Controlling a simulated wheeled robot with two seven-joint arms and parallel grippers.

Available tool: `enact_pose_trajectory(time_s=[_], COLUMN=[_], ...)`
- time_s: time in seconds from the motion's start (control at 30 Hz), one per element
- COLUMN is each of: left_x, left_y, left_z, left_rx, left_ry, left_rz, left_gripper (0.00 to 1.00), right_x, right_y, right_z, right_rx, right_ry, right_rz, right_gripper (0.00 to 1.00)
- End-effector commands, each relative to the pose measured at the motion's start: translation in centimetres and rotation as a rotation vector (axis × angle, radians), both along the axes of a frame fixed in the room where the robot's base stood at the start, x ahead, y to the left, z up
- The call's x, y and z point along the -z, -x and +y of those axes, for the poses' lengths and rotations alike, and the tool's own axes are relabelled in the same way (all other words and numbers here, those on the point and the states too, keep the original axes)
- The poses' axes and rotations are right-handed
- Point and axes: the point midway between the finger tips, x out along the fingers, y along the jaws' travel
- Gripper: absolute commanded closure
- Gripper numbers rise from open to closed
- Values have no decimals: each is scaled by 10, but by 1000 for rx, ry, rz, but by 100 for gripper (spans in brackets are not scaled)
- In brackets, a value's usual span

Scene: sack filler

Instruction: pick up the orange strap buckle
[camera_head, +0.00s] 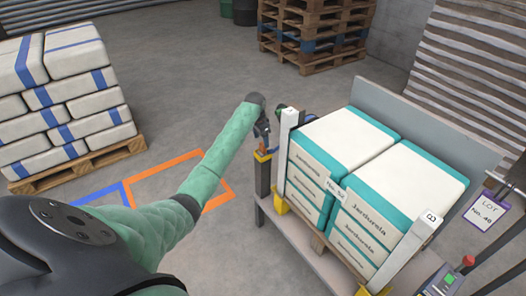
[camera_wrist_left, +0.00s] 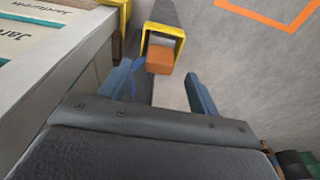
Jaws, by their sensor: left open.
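The orange strap buckle (camera_wrist_left: 159,60) sits in a yellow bracket (camera_wrist_left: 165,30) at the end of a dark post in the left wrist view. In the head view the yellow bracket (camera_head: 262,156) tops the dark post just left of the stacked sacks, with a little orange above it. My left gripper (camera_wrist_left: 163,72) is open, its blue fingers spread to either side of the buckle's near end. I cannot tell whether they touch it. In the head view my left gripper (camera_head: 262,132) is right above the post. My right gripper is not in view.
White-and-teal sacks (camera_head: 345,139) stand close to the right of the gripper, between white corner posts (camera_head: 289,140). A pallet of blue-striped sacks (camera_head: 70,95) is at the left. Stacked pallets (camera_head: 315,35) stand at the back. Open floor with orange and blue markings lies between.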

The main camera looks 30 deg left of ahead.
Motion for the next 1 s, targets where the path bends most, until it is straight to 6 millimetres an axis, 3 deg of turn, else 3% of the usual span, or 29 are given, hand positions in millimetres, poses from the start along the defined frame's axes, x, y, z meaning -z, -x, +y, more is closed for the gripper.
enact_pose_trajectory(time_s=[0.33,0.67,0.9,1.0], left_x=[41,47,47,47], left_y=[-8,-9,-9,-9], left_z=[-4,-4,-4,-4], left_rx=[-1,0,0,0], left_ry=[1,0,-1,0], left_rz=[0,-2,-1,-2], left_gripper=[38,38,85,90], right_x=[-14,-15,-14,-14], right_y=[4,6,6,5], right_z=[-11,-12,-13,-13], right_rx=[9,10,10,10], right_ry=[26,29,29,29], right_rz=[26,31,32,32], right_gripper=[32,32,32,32])
